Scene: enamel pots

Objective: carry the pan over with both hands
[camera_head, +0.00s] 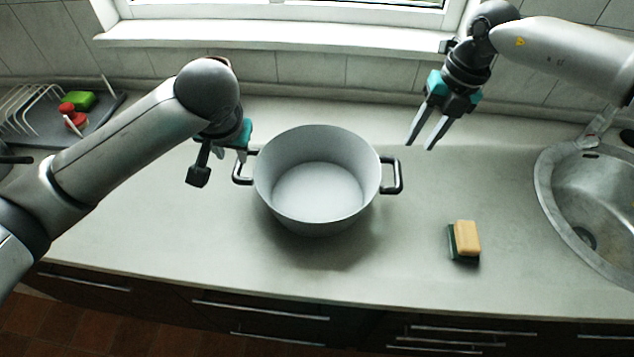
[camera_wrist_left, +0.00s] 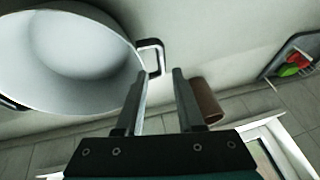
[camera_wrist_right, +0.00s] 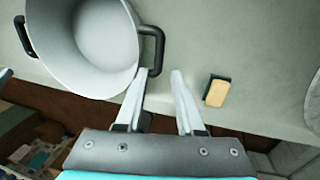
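The pan (camera_head: 318,190) is a wide white pot with dark handles, standing upright on the counter, and looks empty inside. My left gripper (camera_head: 230,160) is open beside its left handle (camera_head: 240,170). In the left wrist view that handle (camera_wrist_left: 153,50) lies just beyond the tips of the open fingers (camera_wrist_left: 160,75), with no grip on it. My right gripper (camera_head: 421,142) is open and empty, above and to the right of the right handle (camera_head: 396,176). In the right wrist view the right handle (camera_wrist_right: 155,45) lies just ahead of the open fingers (camera_wrist_right: 160,75).
A sponge (camera_head: 467,240) lies right of the pan, before the sink (camera_head: 590,205). A dish rack (camera_head: 30,110) with red and green items stands far left. A brown cylinder (camera_wrist_left: 206,101) shows near my left gripper. The counter in front of the pan is clear.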

